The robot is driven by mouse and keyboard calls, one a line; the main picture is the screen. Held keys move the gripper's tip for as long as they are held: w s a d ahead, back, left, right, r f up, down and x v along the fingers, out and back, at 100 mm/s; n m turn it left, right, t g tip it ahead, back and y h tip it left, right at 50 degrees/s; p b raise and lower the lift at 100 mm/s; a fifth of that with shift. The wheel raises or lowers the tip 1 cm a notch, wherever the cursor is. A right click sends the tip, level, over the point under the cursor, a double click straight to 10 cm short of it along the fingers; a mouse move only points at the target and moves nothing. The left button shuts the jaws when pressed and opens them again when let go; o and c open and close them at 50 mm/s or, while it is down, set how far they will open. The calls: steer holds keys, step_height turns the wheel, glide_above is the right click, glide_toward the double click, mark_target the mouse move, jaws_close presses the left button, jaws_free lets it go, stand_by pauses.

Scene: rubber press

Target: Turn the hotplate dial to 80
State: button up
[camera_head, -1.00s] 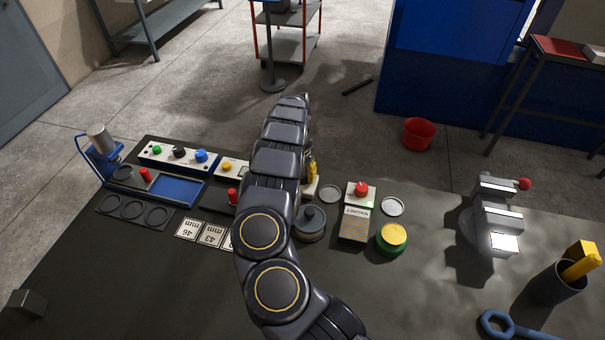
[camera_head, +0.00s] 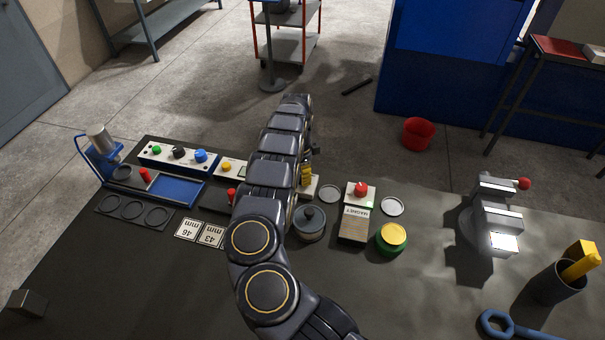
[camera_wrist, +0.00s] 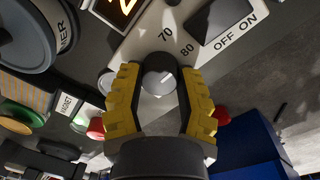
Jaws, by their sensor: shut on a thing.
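The hotplate dial is a dark round knob with a grey top (camera_wrist: 159,79) in the wrist view. It sits on a pale panel (camera_wrist: 140,48) printed with 70, 80, OFF and ON. The 70 is above the dial and the 80 is up and to its right. My gripper (camera_wrist: 161,88) has its yellow fingers on either side of the dial, shut on it. I cannot tell exactly where the dial's pointer lies. In the head view my arm hides the dial; part of a yellow finger (camera_head: 306,176) shows beside the pale panel's edge (camera_head: 312,189).
The table's front middle is clear.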

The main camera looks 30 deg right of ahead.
steer(key=shift+a+m, duration=0.1)
steer(key=shift+m, duration=1.2)
steer(key=o, duration=0.8)
steer(key=shift+o, duration=0.2)
step_height(320, 180, up, 12)
steer(key=shift+w, duration=0.3)
